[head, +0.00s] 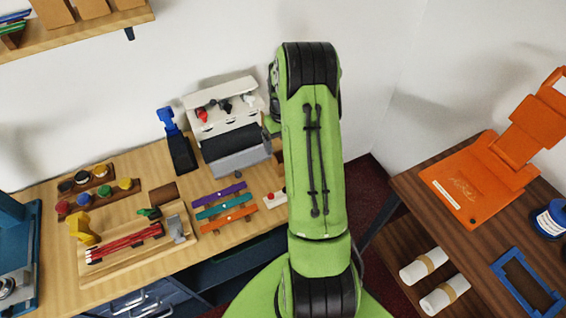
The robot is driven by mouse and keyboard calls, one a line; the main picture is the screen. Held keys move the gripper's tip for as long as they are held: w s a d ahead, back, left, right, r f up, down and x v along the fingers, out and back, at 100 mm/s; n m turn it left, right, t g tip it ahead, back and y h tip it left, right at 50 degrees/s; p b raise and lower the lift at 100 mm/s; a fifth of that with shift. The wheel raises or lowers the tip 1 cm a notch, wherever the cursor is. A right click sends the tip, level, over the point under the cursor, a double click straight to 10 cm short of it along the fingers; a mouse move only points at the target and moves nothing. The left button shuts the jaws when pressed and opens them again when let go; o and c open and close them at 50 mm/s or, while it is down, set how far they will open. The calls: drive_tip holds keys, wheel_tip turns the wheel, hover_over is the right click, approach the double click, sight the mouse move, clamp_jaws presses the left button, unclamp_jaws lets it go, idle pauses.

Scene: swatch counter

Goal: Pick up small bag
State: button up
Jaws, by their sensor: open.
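I cannot pick out a small bag for certain. Brown, paper-like upright items (53,12) stand on the wall shelf at the top left, cut off by the picture's edge; I cannot tell whether one is a bag. My green arm rises through the middle of the head view and hides part of the counter and wall behind it. My gripper does not show; it is hidden behind the arm or out of frame.
The wooden counter (60,280) holds a tray of red sticks (125,243), coloured strips (220,203), a grey-white machine (230,130) and a blue stand (178,145). On the right, a dark table (425,195) bears an orange folded panel (480,180) and a blue frame (525,285).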

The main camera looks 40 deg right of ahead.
drive_tip(key=f, duration=0.9)
drive_tip(key=shift+d+f+p, duration=0.1)
drive_tip(key=shift+d+p, duration=0.1)
drive_tip(key=shift+p, duration=0.1)
drive_tip(key=c, duration=1)
